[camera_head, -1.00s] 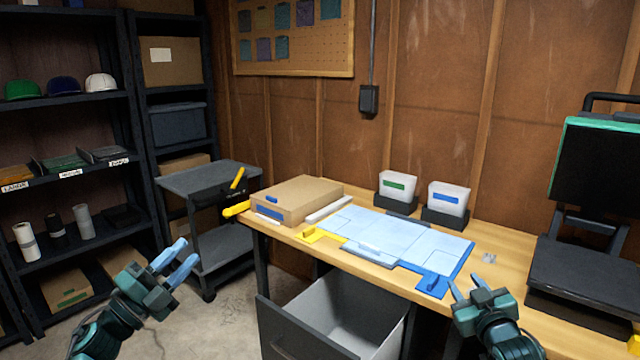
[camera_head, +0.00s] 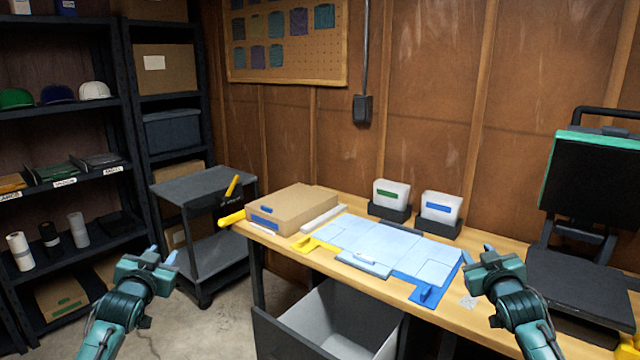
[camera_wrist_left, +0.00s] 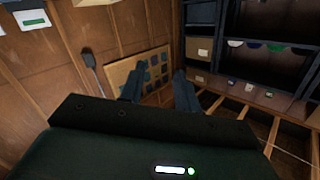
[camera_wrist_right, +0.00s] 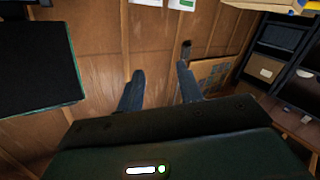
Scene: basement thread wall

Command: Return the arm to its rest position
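My left gripper (camera_head: 162,254) is raised in front of the dark shelving, left of the workbench. In the left wrist view its two fingers (camera_wrist_left: 158,80) stand apart with nothing between them. My right gripper (camera_head: 477,253) is at the right part of the workbench, beside the blue-edged end of the light blue panel layout (camera_head: 385,245). In the right wrist view its fingers (camera_wrist_right: 161,76) are also apart and empty. Neither gripper is seen touching anything.
The wooden workbench (camera_head: 447,318) holds a cardboard box (camera_head: 292,208), two white bins (camera_head: 440,207) in dark holders and a black press-like machine (camera_head: 585,275). An open grey drawer (camera_head: 335,325) sticks out below. A dark cart (camera_head: 200,187) stands left of the bench.

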